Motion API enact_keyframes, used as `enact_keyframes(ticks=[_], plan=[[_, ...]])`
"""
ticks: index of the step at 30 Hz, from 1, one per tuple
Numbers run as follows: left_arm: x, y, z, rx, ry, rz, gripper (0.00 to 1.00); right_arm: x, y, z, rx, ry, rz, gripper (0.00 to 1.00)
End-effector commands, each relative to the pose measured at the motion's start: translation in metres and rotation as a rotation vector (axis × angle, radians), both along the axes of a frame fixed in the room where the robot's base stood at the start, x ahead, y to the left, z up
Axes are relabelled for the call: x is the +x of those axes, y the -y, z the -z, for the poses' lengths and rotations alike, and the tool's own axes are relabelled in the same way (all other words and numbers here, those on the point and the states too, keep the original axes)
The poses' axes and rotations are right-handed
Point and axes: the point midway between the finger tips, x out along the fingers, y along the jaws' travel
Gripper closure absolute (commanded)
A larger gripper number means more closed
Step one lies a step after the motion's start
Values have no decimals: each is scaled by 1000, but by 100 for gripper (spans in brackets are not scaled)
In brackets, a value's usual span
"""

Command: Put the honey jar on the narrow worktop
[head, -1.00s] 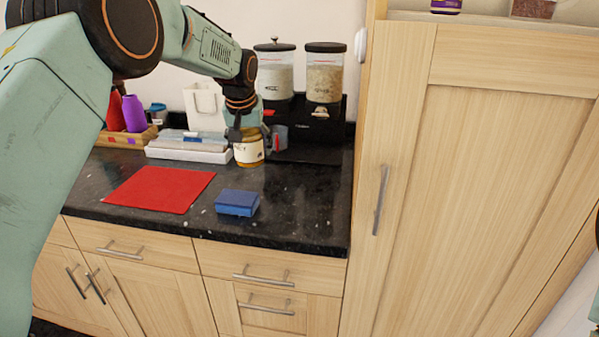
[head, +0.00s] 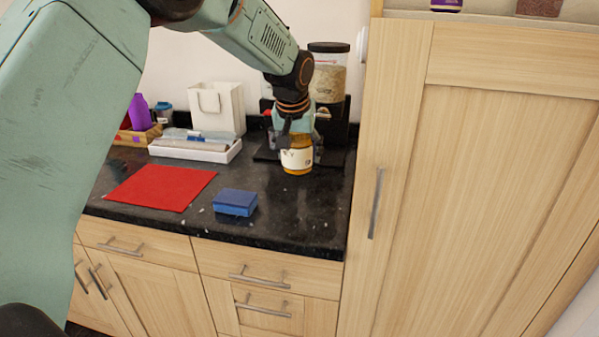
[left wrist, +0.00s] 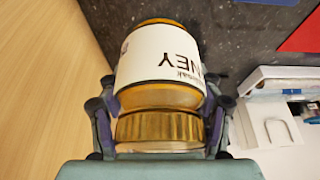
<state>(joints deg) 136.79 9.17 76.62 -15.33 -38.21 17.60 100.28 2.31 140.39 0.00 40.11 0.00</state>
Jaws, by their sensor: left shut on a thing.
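The honey jar (head: 297,158) has amber glass, a white label and a gold lid. My left gripper (head: 296,138) is shut on it from above, near the lid, over the right part of the dark speckled worktop (head: 275,215). The left wrist view shows the honey jar (left wrist: 160,65) between the two fingers of my left gripper (left wrist: 160,125), with the lid nearest the palm. I cannot tell whether the jar's base touches the worktop. My right gripper is not in view.
A red mat (head: 160,187) and a blue box (head: 235,202) lie in front. A white tray (head: 195,150), a white bag (head: 217,108) and a black dispenser stand with a grain canister (head: 327,75) are behind. A tall wooden cabinet (head: 480,190) bounds the right.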

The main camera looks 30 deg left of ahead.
Motion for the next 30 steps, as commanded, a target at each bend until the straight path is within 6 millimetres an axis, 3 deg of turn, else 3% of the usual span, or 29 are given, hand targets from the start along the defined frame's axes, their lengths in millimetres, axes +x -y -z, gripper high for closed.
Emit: enact_keyframes(ticks=[5,15,23,30], plan=[[-4,-1,1,0,3,0,95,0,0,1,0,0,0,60],[-5,-2,53,0,1,-1,95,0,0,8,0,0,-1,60],[-4,-1,71,0,2,0,95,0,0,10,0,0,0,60],[-3,1,100,0,2,2,95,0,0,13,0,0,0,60]])
